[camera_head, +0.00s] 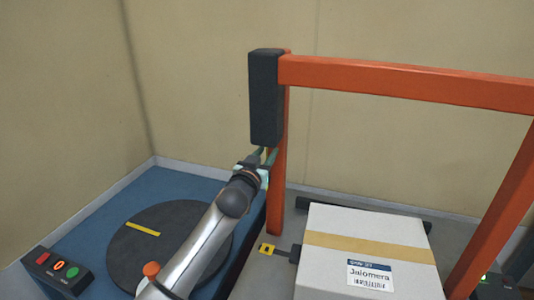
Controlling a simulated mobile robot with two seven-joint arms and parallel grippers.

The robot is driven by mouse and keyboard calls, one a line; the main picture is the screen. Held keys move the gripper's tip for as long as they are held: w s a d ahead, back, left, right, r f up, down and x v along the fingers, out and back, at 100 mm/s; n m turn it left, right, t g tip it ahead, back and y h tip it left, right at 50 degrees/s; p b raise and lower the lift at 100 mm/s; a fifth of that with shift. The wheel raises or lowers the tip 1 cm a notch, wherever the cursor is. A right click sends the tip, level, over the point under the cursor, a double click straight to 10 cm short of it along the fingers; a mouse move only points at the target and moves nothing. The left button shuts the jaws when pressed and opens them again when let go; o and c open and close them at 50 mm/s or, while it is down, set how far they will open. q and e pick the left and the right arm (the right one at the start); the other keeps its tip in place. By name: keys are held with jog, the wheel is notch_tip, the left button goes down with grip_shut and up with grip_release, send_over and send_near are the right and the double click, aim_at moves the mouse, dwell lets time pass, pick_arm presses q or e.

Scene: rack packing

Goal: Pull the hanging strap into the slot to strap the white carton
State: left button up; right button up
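The white carton (330,275), with a tan band across its top and a label, sits under the orange frame (400,80) at the lower right. A tall black box (265,97) is fixed at the frame's left post. My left gripper (265,155) is just below this box, pointing up at its lower end. Its two fingers look apart, with a gap between them. I cannot pick out the hanging strap; the gripper and arm may hide it. A small yellow marker (267,249) with a dark mark lies left of the carton; I cannot tell whether it marks the slot.
A blue table (100,230) with a dark round plate (130,260) and yellow stripe is at the left. A button box (58,271) stands at its front edge. Dark bars (310,203) lie by the carton. The orange posts stand close to the gripper and carton.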

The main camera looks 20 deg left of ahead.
pick_arm(q)
jog(key=shift+w, duration=0.4)
grip_shut()
dwell(1.3)
